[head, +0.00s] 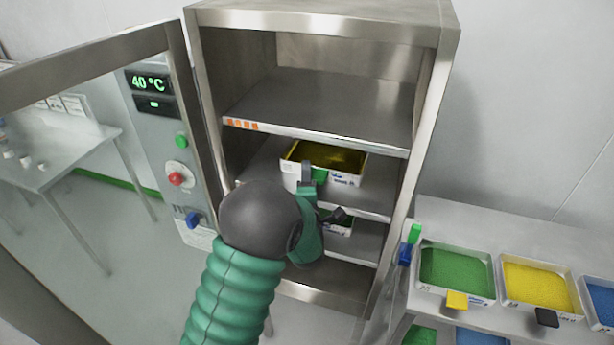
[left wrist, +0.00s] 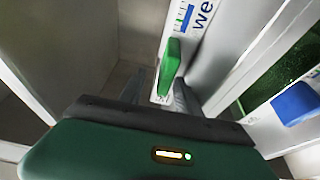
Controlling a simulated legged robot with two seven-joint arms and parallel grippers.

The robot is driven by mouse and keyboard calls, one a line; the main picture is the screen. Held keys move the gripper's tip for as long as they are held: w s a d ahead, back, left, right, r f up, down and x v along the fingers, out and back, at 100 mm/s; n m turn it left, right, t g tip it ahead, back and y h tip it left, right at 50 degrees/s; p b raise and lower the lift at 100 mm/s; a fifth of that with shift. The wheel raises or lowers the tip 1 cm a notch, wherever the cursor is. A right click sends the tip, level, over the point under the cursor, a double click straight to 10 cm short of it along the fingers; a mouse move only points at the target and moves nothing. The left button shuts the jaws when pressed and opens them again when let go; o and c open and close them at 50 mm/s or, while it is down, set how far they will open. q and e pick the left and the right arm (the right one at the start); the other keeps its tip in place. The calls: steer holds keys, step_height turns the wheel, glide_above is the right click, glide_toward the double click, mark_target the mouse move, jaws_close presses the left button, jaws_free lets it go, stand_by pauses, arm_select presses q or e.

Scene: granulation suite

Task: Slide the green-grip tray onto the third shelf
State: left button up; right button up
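The green-grip tray (head: 347,181) is a white tray with yellow contents, on the second visible shelf from the top (head: 376,203) inside the open steel cabinet. Its green grip (head: 320,175) points out of the front; it also shows in the left wrist view (left wrist: 170,65). My left gripper (head: 322,193) is at the tray's front. In the left wrist view its fingers (left wrist: 160,92) are apart, one on each side of the grip's near end, with a gap visible on the left. My right gripper is out of view.
A tray with green contents (head: 338,230) and a blue grip (left wrist: 295,103) sits one shelf lower. The upper shelf (head: 330,107) is empty. The open cabinet door (head: 100,75) stands at left. A bench at right holds green (head: 455,291), yellow and blue trays.

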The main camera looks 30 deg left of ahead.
arm_select(q)
steer(key=shift+s+d+f, duration=0.2)
steer(key=shift+s+d, duration=0.05)
steer(key=shift+d, duration=0.1)
steer(key=p+v, duration=1)
steer(key=v, duration=0.6)
